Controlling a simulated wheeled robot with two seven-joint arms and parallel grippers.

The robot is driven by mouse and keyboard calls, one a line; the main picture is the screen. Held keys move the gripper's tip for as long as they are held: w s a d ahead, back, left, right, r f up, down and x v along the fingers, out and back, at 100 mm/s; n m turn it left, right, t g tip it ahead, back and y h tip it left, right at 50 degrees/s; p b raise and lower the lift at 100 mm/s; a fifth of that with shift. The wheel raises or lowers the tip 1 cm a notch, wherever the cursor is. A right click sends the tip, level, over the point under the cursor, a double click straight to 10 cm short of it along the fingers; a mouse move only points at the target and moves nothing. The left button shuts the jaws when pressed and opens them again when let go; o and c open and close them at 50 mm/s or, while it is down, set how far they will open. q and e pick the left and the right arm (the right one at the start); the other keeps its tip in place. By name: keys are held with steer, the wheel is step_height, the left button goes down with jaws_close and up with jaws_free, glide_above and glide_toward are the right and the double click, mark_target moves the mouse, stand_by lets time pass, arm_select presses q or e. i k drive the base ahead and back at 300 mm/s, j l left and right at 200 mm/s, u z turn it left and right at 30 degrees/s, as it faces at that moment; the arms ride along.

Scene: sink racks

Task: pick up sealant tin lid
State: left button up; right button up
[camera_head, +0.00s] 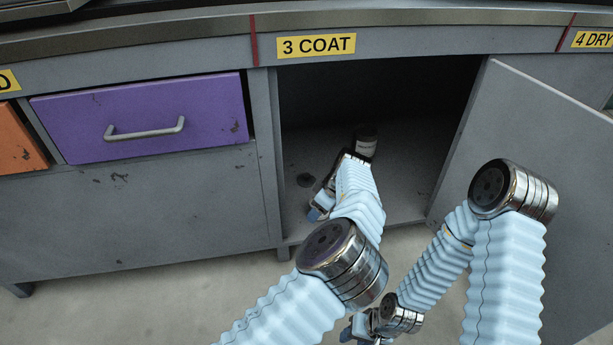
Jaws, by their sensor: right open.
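A small dark flat round thing (286,178), which may be the sealant tin lid, lies on the floor of the open cupboard, toward its left side. My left arm reaches in through the opening. My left gripper (319,207) is low inside, right of and nearer than the flat thing, apart from it in the picture. Its jaws are partly hidden by my own arm. My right gripper (352,332) is open, low in front of the cupboard at the bottom edge of the picture, far from the lid.
The grey cupboard door (545,150) stands open on the right, beside my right arm. A purple drawer (150,118) is shut on the left, with an orange drawer front (18,142) beyond it. A "3 COAT" label (316,46) is above the opening. The cupboard's back is dark.

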mark_target(305, 180)
steer(key=i, duration=0.85)
